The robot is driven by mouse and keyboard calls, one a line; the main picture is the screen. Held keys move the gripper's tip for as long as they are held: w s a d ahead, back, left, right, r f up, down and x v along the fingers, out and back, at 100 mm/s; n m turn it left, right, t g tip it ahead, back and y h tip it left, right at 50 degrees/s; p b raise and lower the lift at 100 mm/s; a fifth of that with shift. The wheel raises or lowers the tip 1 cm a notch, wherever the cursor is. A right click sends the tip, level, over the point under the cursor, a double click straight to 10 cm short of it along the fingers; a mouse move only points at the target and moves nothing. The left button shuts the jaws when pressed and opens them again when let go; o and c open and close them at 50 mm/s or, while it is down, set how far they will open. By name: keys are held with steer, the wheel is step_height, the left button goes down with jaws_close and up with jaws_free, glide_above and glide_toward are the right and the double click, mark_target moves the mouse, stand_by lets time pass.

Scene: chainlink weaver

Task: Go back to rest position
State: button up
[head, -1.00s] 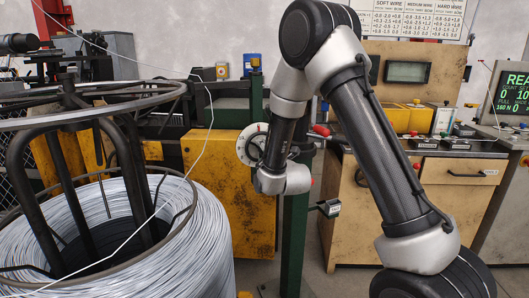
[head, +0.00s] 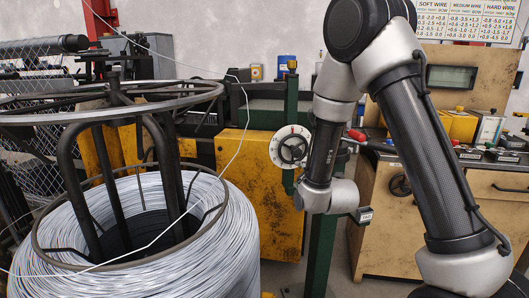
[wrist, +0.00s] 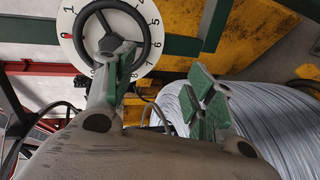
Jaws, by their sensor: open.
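My gripper (wrist: 160,92) is open and empty in the wrist view, its two green-padded fingers spread apart. A white numbered dial with a black handwheel (wrist: 112,30) lies just beyond the left finger there. I cannot tell whether the finger touches it. In the head view, my arm bends down from upper right. Its wrist is just below and right of the same dial (head: 275,150), in front of the green post. My gripper's fingers cannot be made out in the head view.
A large coil of grey wire (head: 225,235) on a black-framed reel fills the left; one strand rises in front of the yellow machine cabinet (head: 262,205). A green post (head: 321,250) stands by my wrist. A worn bench (head: 390,235) is behind my arm at right.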

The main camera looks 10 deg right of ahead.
steer(key=s+f+m+g, duration=0.4)
steer(key=s+f+g, duration=0.1)
steer(key=f, duration=0.4)
steer(key=s+d+m+g, duration=0.1)
steer(key=s+m+g, duration=0.35)
steer(key=s, duration=0.35)
steer(key=s+d+r+m, duration=0.3)
steer(key=s+d+r, duration=0.1)
steer(key=s+r, duration=0.3)
steer(key=s+d+r+m+h, duration=0.1)
steer(key=s+d+r+m, duration=0.2)
steer(key=s+d+r, duration=0.2)
steer(key=s+d+r+m+g, duration=0.1)
steer(key=s+d+r+m, duration=0.2)
steer(key=s+r, duration=0.8)
steer(key=shift+s+d+r+h, duration=0.15)
steer(key=shift+d+r+h, duration=0.3)
steer(key=shift+d, duration=0.3)
